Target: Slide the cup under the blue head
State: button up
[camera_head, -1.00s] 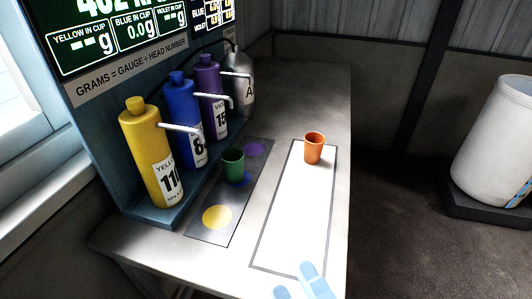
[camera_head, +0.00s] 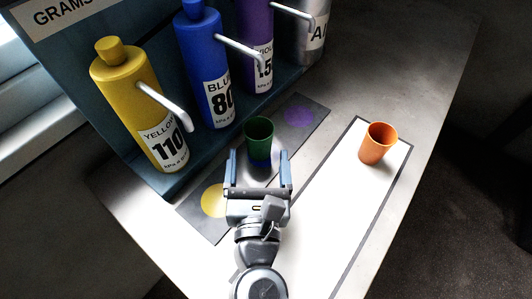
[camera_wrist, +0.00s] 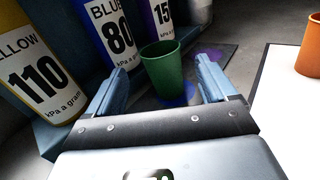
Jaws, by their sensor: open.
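The green cup (camera_head: 258,135) stands upright on the dark strip (camera_head: 228,224), in front of the blue dispenser (camera_head: 206,65). Its base covers part of the blue spot (camera_wrist: 183,97), whose near part shows. In the wrist view the green cup (camera_wrist: 162,68) appears between the two fingers, ahead of the palm. I cannot tell whether either finger touches it.
An orange cup (camera_head: 378,143) stands on the white panel (camera_head: 325,215) to the right. Yellow (camera_head: 128,95) and violet (camera_head: 257,45) dispensers flank the blue one. The strip also bears a yellow spot (camera_head: 214,199) and a violet spot (camera_head: 299,117). The white panel's near part is clear.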

aim_at(258, 142)
jog(key=shift+w, duration=0.1)
jog(key=shift+w+p, duration=0.7)
jog(key=shift+w, duration=3.1)
jog(key=c, duration=1)
jog(key=o, duration=1)
jog(key=shift+o, duration=0.2)
jog(key=s+b, duration=0.1)
jog(key=s, duration=0.5)
jog(key=shift+s, duration=0.95)
